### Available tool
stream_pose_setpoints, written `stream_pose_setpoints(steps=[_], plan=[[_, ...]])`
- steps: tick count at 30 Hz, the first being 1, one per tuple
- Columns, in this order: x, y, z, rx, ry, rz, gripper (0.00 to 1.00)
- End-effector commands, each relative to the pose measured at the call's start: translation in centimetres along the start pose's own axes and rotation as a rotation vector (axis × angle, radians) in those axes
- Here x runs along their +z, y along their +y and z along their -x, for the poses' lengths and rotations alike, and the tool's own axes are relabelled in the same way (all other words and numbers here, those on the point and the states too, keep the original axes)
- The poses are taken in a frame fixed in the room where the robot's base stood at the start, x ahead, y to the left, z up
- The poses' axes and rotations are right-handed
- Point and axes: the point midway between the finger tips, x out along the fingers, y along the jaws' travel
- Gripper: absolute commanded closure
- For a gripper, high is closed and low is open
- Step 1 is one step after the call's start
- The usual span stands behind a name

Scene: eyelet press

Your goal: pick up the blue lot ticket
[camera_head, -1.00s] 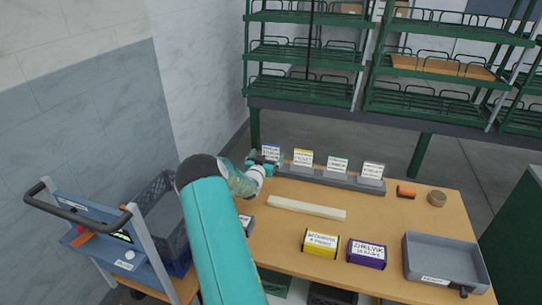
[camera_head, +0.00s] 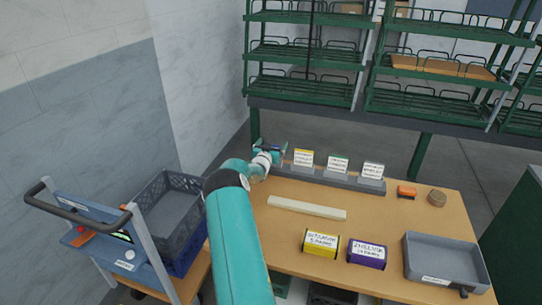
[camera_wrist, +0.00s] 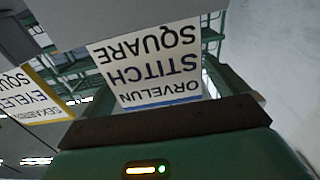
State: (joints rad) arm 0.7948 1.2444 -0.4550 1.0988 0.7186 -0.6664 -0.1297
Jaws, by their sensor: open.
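The blue lot ticket, a white card with a blue band, shows upside down in the wrist view (camera_wrist: 155,68), close in front of the camera. It reads ORVELUN STITCH SQUARE. In the head view, it is mostly hidden by my gripper (camera_head: 270,151), which is at the left end of the grey ticket rack (camera_head: 325,179). My gripper is open. I cannot tell whether its fingers touch the ticket.
A yellow-banded ticket (camera_head: 303,158), a green-banded one (camera_head: 338,163) and a white one (camera_head: 373,170) stand to the right. A pale bar (camera_head: 306,208), yellow box (camera_head: 320,243), purple box (camera_head: 367,254) and grey tray (camera_head: 440,246) lie on the table.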

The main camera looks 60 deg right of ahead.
Motion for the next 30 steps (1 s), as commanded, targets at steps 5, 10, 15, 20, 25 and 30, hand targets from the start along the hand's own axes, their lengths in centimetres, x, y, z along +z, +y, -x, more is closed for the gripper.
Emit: stream_pose_setpoints(steps=[5, 10, 15, 20, 25, 30], plan=[[0.0, 0.0, 0.0, 0.0, 0.0, 0.0, 0.12], [0.0, 0.0, 0.0, 0.0, -0.001, 0.0, 0.45], [0.0, 0.0, 0.0, 0.0, 0.0, 0.0, 0.5], [-0.1, 0.0, 0.0, 0.0, 0.0, 0.0, 0.5], [-1.1, 0.0, 0.0, 0.0, 0.0, 0.0, 0.5], [-3.4, 0.1, 0.1, 0.001, 0.001, -0.001, 0.5]])
